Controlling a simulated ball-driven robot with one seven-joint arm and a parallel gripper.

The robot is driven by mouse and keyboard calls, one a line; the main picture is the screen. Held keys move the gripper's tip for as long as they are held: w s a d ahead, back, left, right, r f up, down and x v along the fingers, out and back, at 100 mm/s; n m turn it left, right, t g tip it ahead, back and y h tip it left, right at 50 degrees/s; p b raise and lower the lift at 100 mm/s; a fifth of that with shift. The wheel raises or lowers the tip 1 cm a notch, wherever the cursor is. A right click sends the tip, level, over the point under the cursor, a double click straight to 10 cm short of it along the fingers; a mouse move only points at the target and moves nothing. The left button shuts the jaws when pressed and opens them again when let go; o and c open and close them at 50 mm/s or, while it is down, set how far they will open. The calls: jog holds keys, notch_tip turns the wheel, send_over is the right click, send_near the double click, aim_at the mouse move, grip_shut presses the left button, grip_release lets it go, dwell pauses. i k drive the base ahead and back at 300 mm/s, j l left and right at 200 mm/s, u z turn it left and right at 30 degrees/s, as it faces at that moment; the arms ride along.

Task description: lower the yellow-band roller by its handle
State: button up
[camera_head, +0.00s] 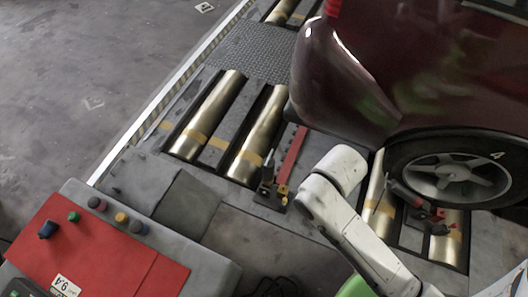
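Brass rollers with yellow bands lie in the floor. A pair sits left of the car, its left roller (208,113) and right roller (259,136) both banded near the lower end. More banded rollers, one (375,186) beside the wheel and one (447,240) below it, are partly hidden by my white arm and the car. A red lever (292,156) slants up from a dark bracket (272,195) beside the left pair. A second red-and-black handle assembly (422,205) is by the wheel. I cannot tell which handle is meant.
A dark red car (395,65) stands at upper right with its wheel (455,178) over the rollers. A grey console with a red panel (95,255) and knobs fills the lower left. Open concrete floor (85,95) lies beyond the white edge strip.

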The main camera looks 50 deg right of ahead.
aim_at(268, 173)
jog(key=i+j+z, duration=0.1)
jog(key=i+j, duration=0.65)
jog(key=j, duration=0.1)
